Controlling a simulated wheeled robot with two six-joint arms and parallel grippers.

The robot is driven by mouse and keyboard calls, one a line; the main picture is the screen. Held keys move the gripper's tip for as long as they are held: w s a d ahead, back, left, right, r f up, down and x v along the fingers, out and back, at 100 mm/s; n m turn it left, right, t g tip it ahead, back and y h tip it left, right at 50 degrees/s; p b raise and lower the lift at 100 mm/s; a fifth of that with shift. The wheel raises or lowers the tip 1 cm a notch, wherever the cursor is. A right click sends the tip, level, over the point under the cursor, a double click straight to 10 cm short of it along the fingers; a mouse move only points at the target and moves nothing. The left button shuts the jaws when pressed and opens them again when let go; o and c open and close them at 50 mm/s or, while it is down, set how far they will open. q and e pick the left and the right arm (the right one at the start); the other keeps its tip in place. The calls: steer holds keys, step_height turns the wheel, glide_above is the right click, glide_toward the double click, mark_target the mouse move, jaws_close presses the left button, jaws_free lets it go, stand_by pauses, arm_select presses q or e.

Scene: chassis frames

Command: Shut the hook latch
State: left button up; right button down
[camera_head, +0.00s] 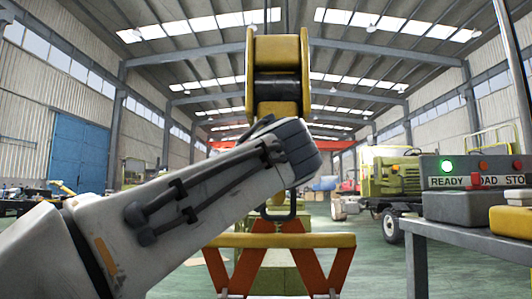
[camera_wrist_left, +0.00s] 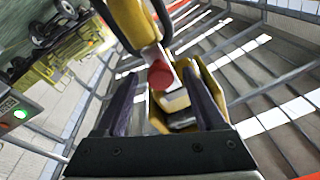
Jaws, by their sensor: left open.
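A yellow hook block (camera_head: 278,75) with a dark middle hangs in the centre of the head view. My left arm crosses in front of its lower part, hiding most of the hook there. In the left wrist view, a yellow curved hook part (camera_wrist_left: 132,20) comes down from the top, and the yellow block (camera_wrist_left: 208,88) shows behind the right finger. A red rounded piece (camera_wrist_left: 160,76), possibly on the latch, shows between the fingers. My left gripper (camera_wrist_left: 160,90) is open around its line of sight; I cannot tell whether it touches. The latch's position is unclear.
A dark ring (camera_head: 279,212) shows below my arm, above a yellow-topped trestle (camera_head: 325,240) with orange legs. At the right stands a grey bench (camera_head: 455,236) with a control box (camera_head: 470,168) and its lit green lamp. A yellow-green truck (camera_head: 392,178) is parked behind.

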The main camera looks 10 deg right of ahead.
arm_select(q)
steer(key=b+v, duration=0.2)
steer(key=v, duration=0.8)
steer(key=shift+s, duration=0.25)
steer(key=shift+a+f, duration=0.1)
